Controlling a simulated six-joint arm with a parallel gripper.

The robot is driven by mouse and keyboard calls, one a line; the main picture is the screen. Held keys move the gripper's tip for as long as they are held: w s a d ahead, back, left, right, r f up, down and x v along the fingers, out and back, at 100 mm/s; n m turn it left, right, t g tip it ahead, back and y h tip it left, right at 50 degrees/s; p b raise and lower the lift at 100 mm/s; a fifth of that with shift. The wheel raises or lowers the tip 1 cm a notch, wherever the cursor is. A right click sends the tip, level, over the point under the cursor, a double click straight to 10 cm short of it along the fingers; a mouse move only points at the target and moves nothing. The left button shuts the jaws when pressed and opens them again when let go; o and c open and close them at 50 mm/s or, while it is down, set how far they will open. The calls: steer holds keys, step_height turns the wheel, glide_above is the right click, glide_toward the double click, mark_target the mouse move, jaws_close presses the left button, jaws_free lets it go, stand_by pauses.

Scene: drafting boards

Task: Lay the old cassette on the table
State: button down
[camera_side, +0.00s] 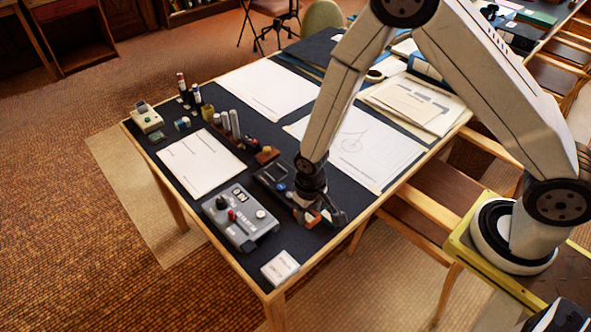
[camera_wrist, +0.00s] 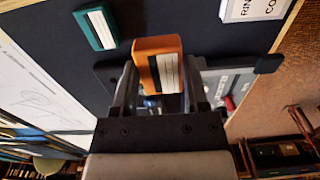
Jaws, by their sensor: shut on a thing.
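An orange cassette (camera_wrist: 145,47) with a white striped label is between the two fingers of my gripper (camera_wrist: 160,80) in the wrist view. It fills the gap and my gripper is shut on it. In the side view, my gripper (camera_side: 321,214) is low over the right front of the dark table (camera_side: 298,241), with a little orange (camera_side: 311,217) showing at its tip. I cannot tell whether the cassette touches the table. A green cassette-like piece (camera_wrist: 96,28) with a white label lies on the dark surface at the upper left of the wrist view.
A grey device (camera_side: 240,217) with knobs stands left of my gripper, and a dark tray (camera_side: 268,186) is just behind it. A white lettered card (camera_side: 280,268) lies at the front corner. Paper sheets (camera_side: 199,162) and small items cover much of the table.

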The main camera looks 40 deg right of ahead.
mark_target(308, 242)
steer(key=shift+s+a+f, duration=0.55)
steer(key=shift+s+f, duration=0.05)
steer(key=shift+s, duration=0.1)
steer(key=shift+f, duration=0.15)
steer(key=shift+f, duration=1.95)
steer(key=shift+f, duration=0.85)
stand_by(0.8)
jaws_free()
steer(key=shift+r, duration=0.1)
